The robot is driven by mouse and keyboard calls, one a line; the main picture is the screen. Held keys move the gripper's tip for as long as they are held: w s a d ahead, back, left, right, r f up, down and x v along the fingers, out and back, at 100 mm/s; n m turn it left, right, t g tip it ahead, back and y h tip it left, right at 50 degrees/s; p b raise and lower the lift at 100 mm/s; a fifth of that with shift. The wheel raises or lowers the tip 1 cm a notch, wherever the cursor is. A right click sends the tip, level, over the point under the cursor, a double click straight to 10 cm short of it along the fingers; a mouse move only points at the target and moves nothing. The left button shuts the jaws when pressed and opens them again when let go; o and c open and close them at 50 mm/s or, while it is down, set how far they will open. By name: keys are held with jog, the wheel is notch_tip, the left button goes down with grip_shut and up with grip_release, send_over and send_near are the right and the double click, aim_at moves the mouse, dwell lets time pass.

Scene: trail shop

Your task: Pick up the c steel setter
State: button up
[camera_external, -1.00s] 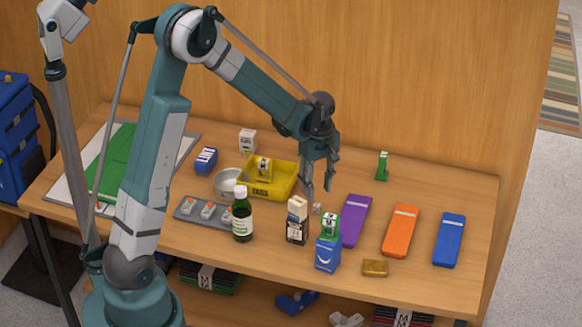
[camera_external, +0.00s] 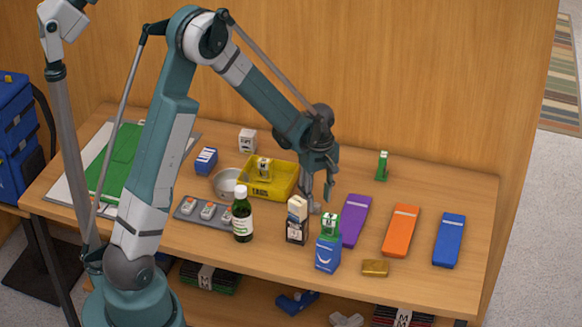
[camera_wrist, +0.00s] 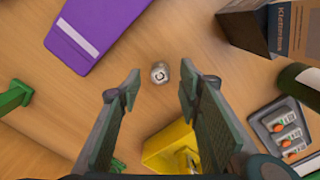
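The c steel setter is a small round steel piece (camera_wrist: 159,73) with a dark letter C on its top. It stands on the wooden table, and in the wrist view it lies just beyond the fingertips, centred between them. In the outside view it is small and partly hidden at the fingertips. My gripper (camera_wrist: 157,88) is open and empty, with one finger to each side of the setter's line and no visible contact. In the outside view my gripper (camera_external: 316,202) points down, low over the table.
A purple case (camera_external: 355,220) lies to the right of the setter. A dark carton (camera_external: 297,222) and a blue box (camera_external: 327,254) stand in front. A yellow tray (camera_external: 284,187) is to the left. A green bottle (camera_external: 242,222) and grey tray (camera_external: 190,212) are farther left.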

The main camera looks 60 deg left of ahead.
aim_at(317, 209)
jog(key=shift+f, duration=1.25)
jog(key=shift+c, duration=0.5)
jog(key=c, duration=0.9)
